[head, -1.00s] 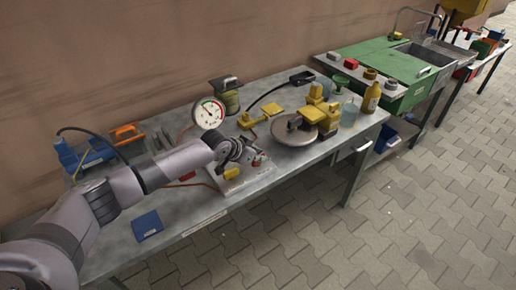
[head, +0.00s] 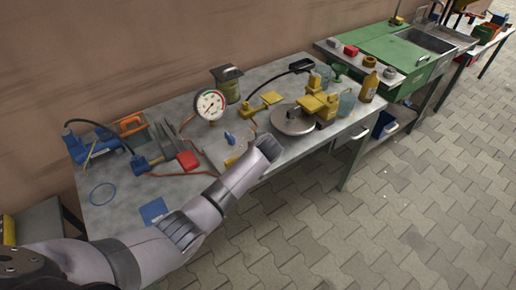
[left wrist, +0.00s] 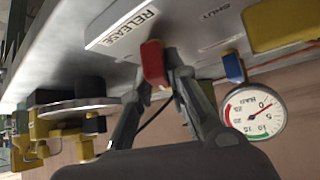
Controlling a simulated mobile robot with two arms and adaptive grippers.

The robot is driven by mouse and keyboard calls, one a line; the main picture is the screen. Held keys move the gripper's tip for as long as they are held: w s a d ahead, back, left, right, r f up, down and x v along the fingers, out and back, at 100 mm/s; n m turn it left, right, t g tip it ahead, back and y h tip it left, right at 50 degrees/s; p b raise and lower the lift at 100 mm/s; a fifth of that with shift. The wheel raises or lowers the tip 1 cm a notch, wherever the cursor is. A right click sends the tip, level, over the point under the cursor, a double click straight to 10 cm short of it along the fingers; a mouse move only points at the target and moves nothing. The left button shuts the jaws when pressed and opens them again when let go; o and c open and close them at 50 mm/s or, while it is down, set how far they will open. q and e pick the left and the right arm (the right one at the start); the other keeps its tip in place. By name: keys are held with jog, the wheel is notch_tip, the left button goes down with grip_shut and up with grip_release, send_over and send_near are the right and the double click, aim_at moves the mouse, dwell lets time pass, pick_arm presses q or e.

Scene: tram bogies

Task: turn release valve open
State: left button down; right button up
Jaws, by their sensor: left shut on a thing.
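The red release valve handle (left wrist: 153,62) stands on a pale panel beside a white "RELEASE" label (left wrist: 122,27) in the left wrist view. My left gripper (left wrist: 158,78) is shut on this handle, one finger on each side. In the head view my own arm hides the fingers and the red handle. A blue handle (left wrist: 233,68) sits near a "SHUT" marking; it also shows in the head view (head: 229,138). The round pressure gauge (head: 210,105) stands behind the panel and also shows in the left wrist view (left wrist: 253,111). My right gripper is out of view.
A round metal disc (head: 293,120) with yellow fittings stands right of my gripper. A yellow block (left wrist: 283,22) is close by on the panel. A red block (head: 188,160) and an orange crate (head: 131,124) lie left on the metal bench. The bench's front-left surface is mostly clear.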

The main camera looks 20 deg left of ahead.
pick_arm(q)
jog(key=n+y+b, duration=0.1)
jog(key=n+b, duration=0.1)
jog(key=n+g+y+b, duration=0.1)
jog(key=b, duration=0.1)
jog(key=shift+d+f+n+g, duration=0.15)
jog(key=shift+f+n+g, duration=0.15)
jog(key=shift+n, duration=0.1)
jog(key=shift+r+n+g+y+b, duration=0.2)
jog(key=shift+n+g+y+b, duration=0.35)
jog(key=shift+n+b, duration=0.45)
jog(key=shift+r, duration=0.1)
jog(key=c, duration=1.6)
grip_release()
jog(key=shift+o, duration=0.2)
jog(key=v, duration=0.7)
